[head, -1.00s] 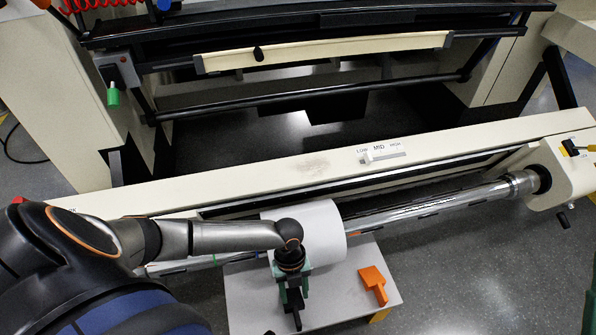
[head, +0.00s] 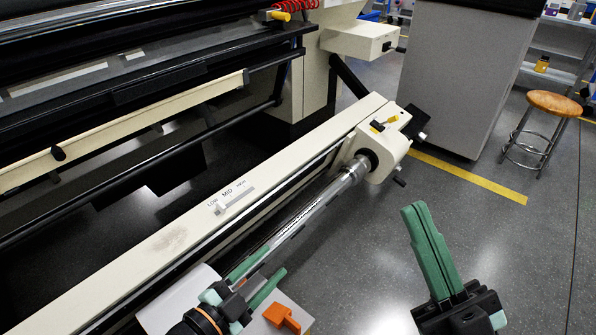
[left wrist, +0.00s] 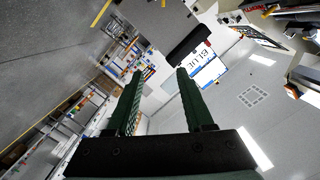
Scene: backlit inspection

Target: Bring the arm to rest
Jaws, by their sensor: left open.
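My left gripper (head: 276,259) is at the bottom of the head view, its two green fingers apart and pointing toward the far end of the chrome shaft (head: 315,205). It overlaps the near part of the shaft in the picture; I cannot tell the gap. In the left wrist view the left gripper (left wrist: 159,72) is open with nothing between its fingers, facing the room. My right gripper (head: 412,206) is at the lower right, pointing up over the floor, its green fingers close together and empty.
A white roll (head: 170,304) sits at the lower left, partly hidden. An orange tool (head: 282,317) lies on the white table near my left gripper. The shaft's end housing (head: 380,150) and a cream beam (head: 140,250) lie ahead. A wooden stool (head: 553,104) stands at the right; floor there is clear.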

